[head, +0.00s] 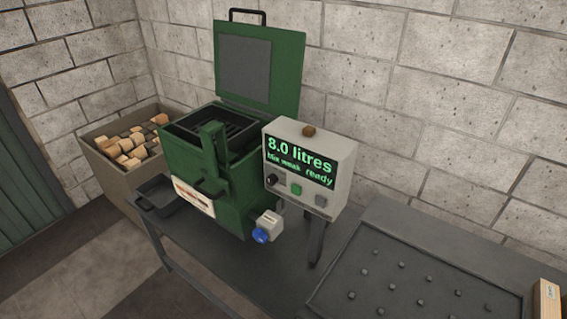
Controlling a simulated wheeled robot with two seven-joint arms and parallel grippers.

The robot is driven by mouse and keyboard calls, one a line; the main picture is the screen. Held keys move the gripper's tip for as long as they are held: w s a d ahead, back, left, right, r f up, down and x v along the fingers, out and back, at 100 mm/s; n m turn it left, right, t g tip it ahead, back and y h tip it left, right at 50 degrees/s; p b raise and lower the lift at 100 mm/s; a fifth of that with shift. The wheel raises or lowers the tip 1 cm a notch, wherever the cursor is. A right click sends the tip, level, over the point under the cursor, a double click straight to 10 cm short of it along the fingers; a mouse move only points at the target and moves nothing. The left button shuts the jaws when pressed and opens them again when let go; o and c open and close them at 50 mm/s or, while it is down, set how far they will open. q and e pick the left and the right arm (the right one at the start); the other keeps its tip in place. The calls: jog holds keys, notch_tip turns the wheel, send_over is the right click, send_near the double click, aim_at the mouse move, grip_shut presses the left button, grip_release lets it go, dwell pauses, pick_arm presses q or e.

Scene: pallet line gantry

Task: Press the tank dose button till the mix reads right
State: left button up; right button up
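A green tank (235,205) with its lid (258,65) raised stands on a dark bench. A grey control box (340,165) is at its right side. Its screen (300,160) reads "8.0 litres" in green, with a smaller line that looks like "Mix weak ready". Below the screen are a black knob (272,180), a green button (296,189) and a grey button (320,201). A small white unit with a blue round part (260,236) sits low at the tank's front right. I cannot tell which of these is the dose button. Neither gripper is in view.
A brown bin (112,172) of wooden blocks stands at the left. A dark tray (158,194) is beside the tank's front left. A studded dark panel (400,278) lies on the right, with a wooden piece (546,300) at its edge. A block wall stands behind.

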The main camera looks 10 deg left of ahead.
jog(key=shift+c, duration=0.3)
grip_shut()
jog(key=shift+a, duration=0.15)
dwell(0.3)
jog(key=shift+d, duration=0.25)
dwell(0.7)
